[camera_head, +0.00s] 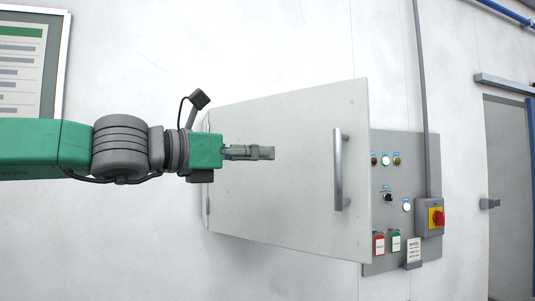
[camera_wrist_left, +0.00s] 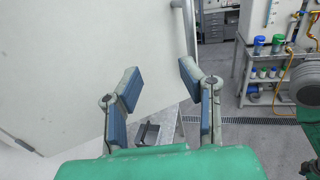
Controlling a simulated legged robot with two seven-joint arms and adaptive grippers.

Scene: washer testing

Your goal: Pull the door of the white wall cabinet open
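The white cabinet door (camera_head: 285,205) stands swung out from the wall, with hinges at its left edge and its right edge nearer the camera. Its grey vertical bar handle (camera_head: 338,170) is near that right edge. The cabinet interior is hidden behind the door. My left gripper (camera_head: 270,153) is in front of the door's face, pointing right, with its fingertips to the left of the handle and apart from it. In the left wrist view its two fingers (camera_wrist_left: 160,78) are spread with nothing between them. The door's pale face (camera_wrist_left: 60,60) appears on the left there. My right gripper is not in view.
A grey control panel (camera_head: 418,170) with buttons and a red rotary switch (camera_head: 437,218) is on the wall right of the door. A framed notice (camera_head: 52,60) hangs at upper left. The left wrist view shows a shelf unit (camera_wrist_left: 240,70) with bottles farther off.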

